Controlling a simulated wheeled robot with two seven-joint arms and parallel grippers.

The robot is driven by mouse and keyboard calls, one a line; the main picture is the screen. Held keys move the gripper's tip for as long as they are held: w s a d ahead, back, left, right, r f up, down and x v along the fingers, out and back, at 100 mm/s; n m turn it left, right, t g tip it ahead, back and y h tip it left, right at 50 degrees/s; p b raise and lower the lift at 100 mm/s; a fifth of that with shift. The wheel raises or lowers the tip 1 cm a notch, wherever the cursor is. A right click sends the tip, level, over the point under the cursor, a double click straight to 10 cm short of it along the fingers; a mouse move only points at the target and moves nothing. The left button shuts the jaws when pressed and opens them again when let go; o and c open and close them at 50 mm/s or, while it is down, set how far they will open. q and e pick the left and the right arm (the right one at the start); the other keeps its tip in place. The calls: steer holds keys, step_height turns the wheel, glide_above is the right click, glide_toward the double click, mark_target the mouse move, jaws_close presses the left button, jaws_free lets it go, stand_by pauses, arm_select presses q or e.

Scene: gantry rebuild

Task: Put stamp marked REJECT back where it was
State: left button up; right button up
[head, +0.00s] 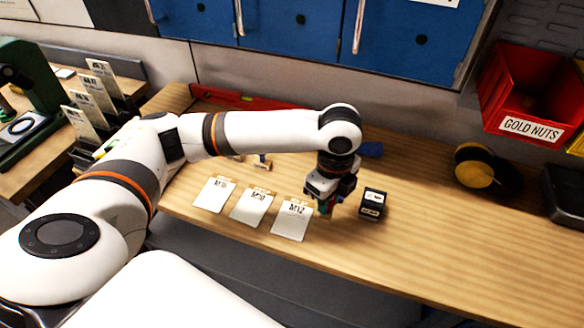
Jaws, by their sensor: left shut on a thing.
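My left gripper (326,200) points down over the bench, just right of the card marked M12 (292,218). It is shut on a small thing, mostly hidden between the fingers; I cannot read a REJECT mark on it. A small dark box with a pale label (373,205) sits on the bench just right of the gripper. A small stamp-like thing with a light handle (263,162) stands behind the cards, partly hidden by my left arm. My right gripper is not in view.
Two more cards (214,194) (251,206) lie left of the M12 card. A blue item (371,149) lies behind the gripper. A red level (240,101) lies along the wall. A black and yellow round item (476,168) stands right, below the red GOLD NUTS bin (505,90). The right bench is mostly clear.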

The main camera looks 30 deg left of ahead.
arm_select(q)
steer(key=w+a+p, duration=0.1)
steer(key=w+a, duration=0.1)
steer(key=a, duration=0.3)
steer(key=w+a+p, duration=0.1)
steer(key=w+a, duration=0.2)
steer(key=a, duration=0.2)
steer(key=w+a+p, duration=0.2)
steer(key=w+a, duration=0.1)
steer(key=a, duration=0.2)
steer(key=shift+w, duration=0.2)
step_height(320, 180, down, 2)
steer(key=shift+d+f+p, duration=0.1)
steer(key=shift+f+p, duration=0.1)
steer(key=shift+p, duration=0.3)
steer(key=shift+f, duration=0.5)
steer(key=shift+f, duration=0.1)
steer(key=o, duration=0.8)
